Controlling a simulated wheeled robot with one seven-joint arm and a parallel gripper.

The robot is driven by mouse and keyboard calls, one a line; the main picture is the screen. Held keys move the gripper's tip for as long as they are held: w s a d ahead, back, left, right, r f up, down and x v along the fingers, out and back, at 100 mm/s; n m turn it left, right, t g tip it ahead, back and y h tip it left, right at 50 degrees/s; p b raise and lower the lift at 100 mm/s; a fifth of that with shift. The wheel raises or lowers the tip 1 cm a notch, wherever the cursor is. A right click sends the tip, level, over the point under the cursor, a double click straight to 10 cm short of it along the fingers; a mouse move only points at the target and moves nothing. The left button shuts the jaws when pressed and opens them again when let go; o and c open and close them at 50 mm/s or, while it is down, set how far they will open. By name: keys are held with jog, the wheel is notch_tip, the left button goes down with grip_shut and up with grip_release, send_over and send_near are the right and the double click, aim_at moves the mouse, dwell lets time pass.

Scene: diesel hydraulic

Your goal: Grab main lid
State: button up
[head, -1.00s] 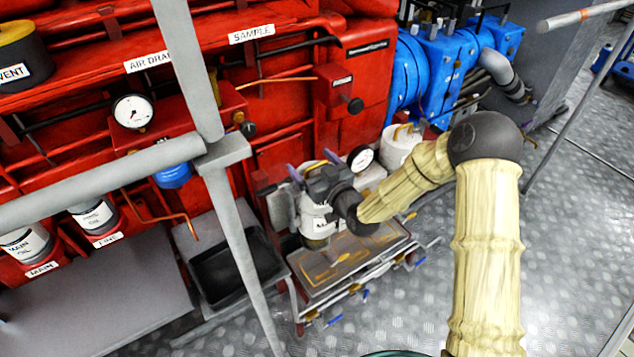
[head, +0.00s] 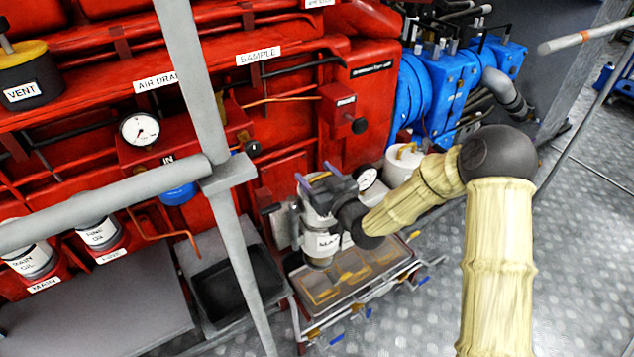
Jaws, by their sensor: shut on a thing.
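A white pot (head: 402,165) and a round gauge (head: 366,178) stand close behind my wrist. Grey rails (head: 100,205) cross the left side. A black bin (head: 235,285) lies left of the tray. Blue-handled valves (head: 337,340) line the tray's front. Open floor (head: 580,270) lies right.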

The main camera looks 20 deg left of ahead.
aim_at(316, 183)
notch_tip(316, 183, up, 16)
jog(key=p, duration=0.2)
jog(key=shift+f, duration=0.25)
jog(key=shift+a, duration=0.1)
